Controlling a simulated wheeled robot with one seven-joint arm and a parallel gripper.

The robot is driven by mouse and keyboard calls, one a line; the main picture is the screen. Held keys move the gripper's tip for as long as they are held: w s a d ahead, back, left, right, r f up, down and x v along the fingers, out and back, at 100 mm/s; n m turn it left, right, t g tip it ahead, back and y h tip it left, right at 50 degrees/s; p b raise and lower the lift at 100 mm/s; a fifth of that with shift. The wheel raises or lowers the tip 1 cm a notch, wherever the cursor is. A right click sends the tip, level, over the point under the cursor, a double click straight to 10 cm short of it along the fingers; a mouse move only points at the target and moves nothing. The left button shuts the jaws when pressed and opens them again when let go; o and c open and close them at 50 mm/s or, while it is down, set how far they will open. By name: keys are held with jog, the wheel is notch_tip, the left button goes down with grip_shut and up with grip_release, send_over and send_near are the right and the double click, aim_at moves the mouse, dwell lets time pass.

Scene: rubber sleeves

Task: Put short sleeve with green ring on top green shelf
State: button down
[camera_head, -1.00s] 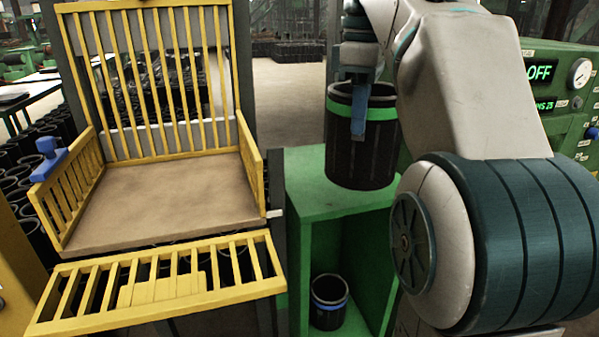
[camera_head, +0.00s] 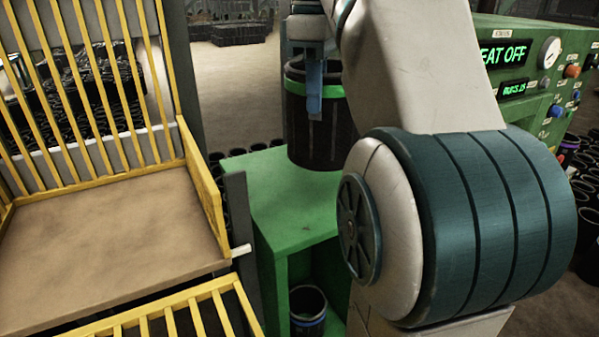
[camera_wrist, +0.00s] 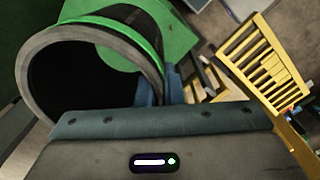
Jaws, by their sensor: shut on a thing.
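My gripper (camera_head: 314,92) is shut on the wall of a short black sleeve with a green ring (camera_head: 331,135). The sleeve hangs upright above the top of the green shelf (camera_head: 268,190), toward its back right part. Whether its bottom touches the top cannot be told for sure. In the wrist view, the sleeve (camera_wrist: 97,40) shows its open dark mouth, with the blue fingers (camera_wrist: 160,88) at its rim. The green shelf top (camera_wrist: 180,38) shows beyond it.
A black sleeve with a blue ring (camera_head: 307,304) stands in the lower compartment of the green shelf. A yellow barred rack (camera_head: 205,185) with a brown board (camera_head: 110,240) is at left. A green control panel (camera_head: 545,90) is at right. The shelf top's left part is bare.

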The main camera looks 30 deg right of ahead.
jog(key=w+f+m, duration=0.1)
jog(key=w+f, duration=0.6)
jog(key=f, duration=0.3)
jog(key=shift+w+d+f+m, duration=0.3)
jog(key=shift+w, duration=0.1)
jog(key=shift+f, duration=0.1)
jog(key=c, duration=1.9)
grip_release()
jog(key=shift+f, duration=0.1)
jog(key=o, duration=0.3)
jog(key=shift+o, duration=0.2)
